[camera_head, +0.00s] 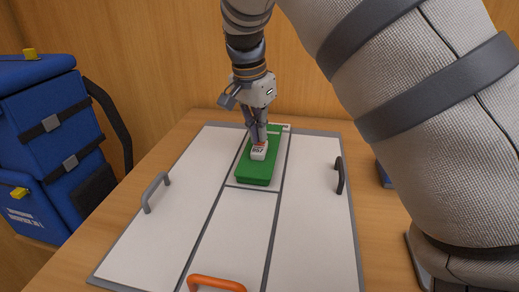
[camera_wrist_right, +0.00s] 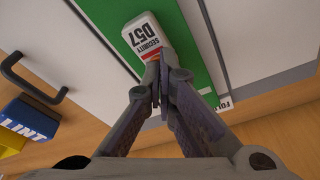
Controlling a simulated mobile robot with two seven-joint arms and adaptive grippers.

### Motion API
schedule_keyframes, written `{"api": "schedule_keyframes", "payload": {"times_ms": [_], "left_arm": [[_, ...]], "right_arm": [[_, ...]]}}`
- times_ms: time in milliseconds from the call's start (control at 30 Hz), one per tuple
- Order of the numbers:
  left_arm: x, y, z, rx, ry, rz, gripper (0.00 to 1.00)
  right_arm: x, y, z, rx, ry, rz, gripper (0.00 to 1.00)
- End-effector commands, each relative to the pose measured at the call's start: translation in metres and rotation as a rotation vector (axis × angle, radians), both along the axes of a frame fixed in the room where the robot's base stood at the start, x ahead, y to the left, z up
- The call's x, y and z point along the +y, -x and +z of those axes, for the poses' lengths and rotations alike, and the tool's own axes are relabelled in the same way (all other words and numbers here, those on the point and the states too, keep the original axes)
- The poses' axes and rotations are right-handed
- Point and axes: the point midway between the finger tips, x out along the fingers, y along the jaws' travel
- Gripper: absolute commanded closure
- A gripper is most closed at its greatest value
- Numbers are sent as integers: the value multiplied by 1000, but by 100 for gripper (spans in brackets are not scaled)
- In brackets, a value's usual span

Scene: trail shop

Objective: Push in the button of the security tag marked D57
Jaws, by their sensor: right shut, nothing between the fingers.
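The white security tag marked D57 (camera_head: 259,153) sits on a green block (camera_head: 254,174) on the white board. It also shows in the right wrist view (camera_wrist_right: 146,34), where "SECURITY D57" and a red edge can be read. My right gripper (camera_head: 257,139) points down at the far end of the tag. Its fingers are shut and empty, with the tips (camera_wrist_right: 164,62) at the tag's edge; I cannot tell whether they touch it. The tag's button is not visible, perhaps behind the fingertips. My left gripper is not in view.
The white board (camera_head: 160,210) has grey dividing strips, a grey handle (camera_head: 154,191), a black handle (camera_head: 339,175) and an orange handle (camera_head: 215,284). A blue bag (camera_head: 55,135) with yellow pieces stands at the left. A blue item marked LINT (camera_wrist_right: 30,120) lies beside the board. A wooden wall stands behind.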

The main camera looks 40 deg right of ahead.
Motion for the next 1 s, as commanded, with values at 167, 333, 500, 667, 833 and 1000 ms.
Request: {"api": "schedule_keyframes", "payload": {"times_ms": [167, 333, 500, 667, 833, 1000], "left_arm": [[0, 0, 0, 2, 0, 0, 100], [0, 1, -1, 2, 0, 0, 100], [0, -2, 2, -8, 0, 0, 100], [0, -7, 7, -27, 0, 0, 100], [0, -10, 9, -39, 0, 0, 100], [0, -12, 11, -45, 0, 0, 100]], "right_arm": [[0, 1, -3, 6, -3, -1, 100], [1, 1, -4, 8, -3, 0, 100], [1, 1, 6, 3, -3, -1, 100], [0, 1, 25, 0, -2, 0, 100], [0, 1, 43, -1, -1, 0, 100], [0, 0, 60, -1, -1, 0, 100]]}}
